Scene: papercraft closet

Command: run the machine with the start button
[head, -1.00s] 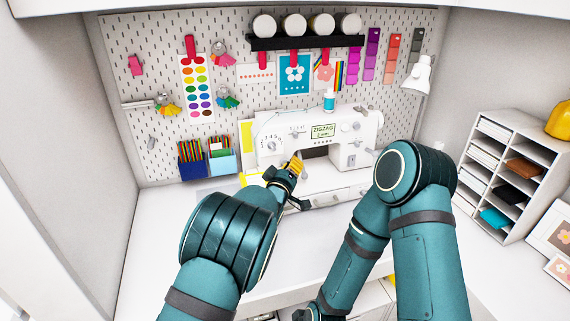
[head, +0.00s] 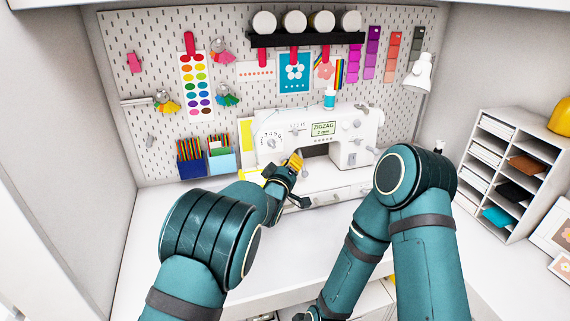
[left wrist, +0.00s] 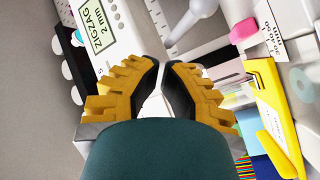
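The white sewing machine (head: 370,128) stands at the back of the desk, its screen (head: 323,129) reading "ZIGZAG 2 mm". The screen also shows in the left wrist view (left wrist: 100,28). Small controls line its front; I cannot tell which is the start button. My left gripper (head: 297,160) is in front of the machine's left half, below the screen. My right gripper (head: 308,314) is low at the bottom edge, mostly cut off.
Pencil boxes (head: 222,162) stand left of the machine. A desk lamp (head: 420,73) hangs at its upper right, and a shelf unit (head: 509,170) stands at the right. In the left wrist view a yellow tool (left wrist: 275,115) lies at the right. The desk's left front is clear.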

